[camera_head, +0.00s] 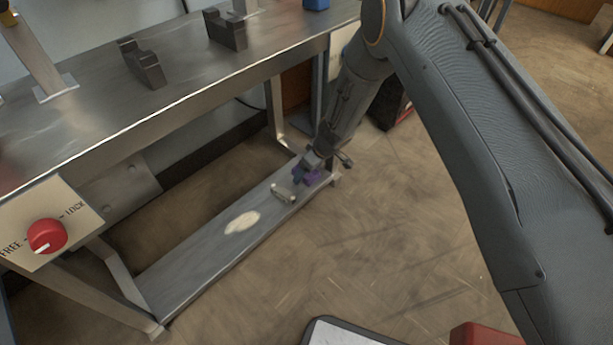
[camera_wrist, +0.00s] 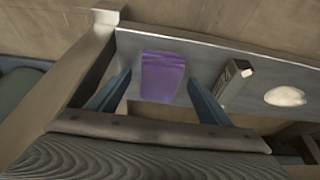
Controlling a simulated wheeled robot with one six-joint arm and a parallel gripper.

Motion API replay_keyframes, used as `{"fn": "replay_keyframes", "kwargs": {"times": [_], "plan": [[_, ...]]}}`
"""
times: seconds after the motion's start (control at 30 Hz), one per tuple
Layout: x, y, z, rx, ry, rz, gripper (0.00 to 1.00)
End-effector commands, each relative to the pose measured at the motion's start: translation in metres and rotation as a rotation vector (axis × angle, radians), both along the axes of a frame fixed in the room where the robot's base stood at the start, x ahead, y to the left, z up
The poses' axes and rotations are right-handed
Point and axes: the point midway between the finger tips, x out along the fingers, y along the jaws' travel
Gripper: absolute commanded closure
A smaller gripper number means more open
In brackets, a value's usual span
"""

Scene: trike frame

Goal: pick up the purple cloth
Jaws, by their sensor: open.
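The purple cloth (camera_wrist: 162,76) lies on the low metal shelf (camera_wrist: 215,57) under the workbench. In the wrist view it shows between the two blue fingers of my gripper (camera_wrist: 158,98), which stand apart on either side of it. I cannot tell whether either finger touches the cloth. In the head view the cloth (camera_head: 310,175) is partly hidden by my gripper (camera_head: 308,170), at the right end of the shelf (camera_head: 200,262).
A small pale box-like object (camera_wrist: 233,82) is just right of the right finger, also seen in the head view (camera_head: 284,194). A whitish patch (camera_head: 242,222) lies farther along the shelf. A bench leg (camera_wrist: 95,62) stands left of the gripper. The workbench top (camera_head: 180,85) overhangs behind.

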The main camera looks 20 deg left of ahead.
Motion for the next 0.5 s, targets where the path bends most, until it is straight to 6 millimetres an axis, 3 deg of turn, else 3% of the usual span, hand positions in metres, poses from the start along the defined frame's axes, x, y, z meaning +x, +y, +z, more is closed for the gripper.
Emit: {"fn": "replay_keyframes", "kwargs": {"times": [0.27,0.5], "plan": [[0.001,0.0036,-0.0048,0.0,-0.002,0.001,0.27],[0.001,0.0033,-0.0048,0.0,-0.002,0.001,0.64]]}}
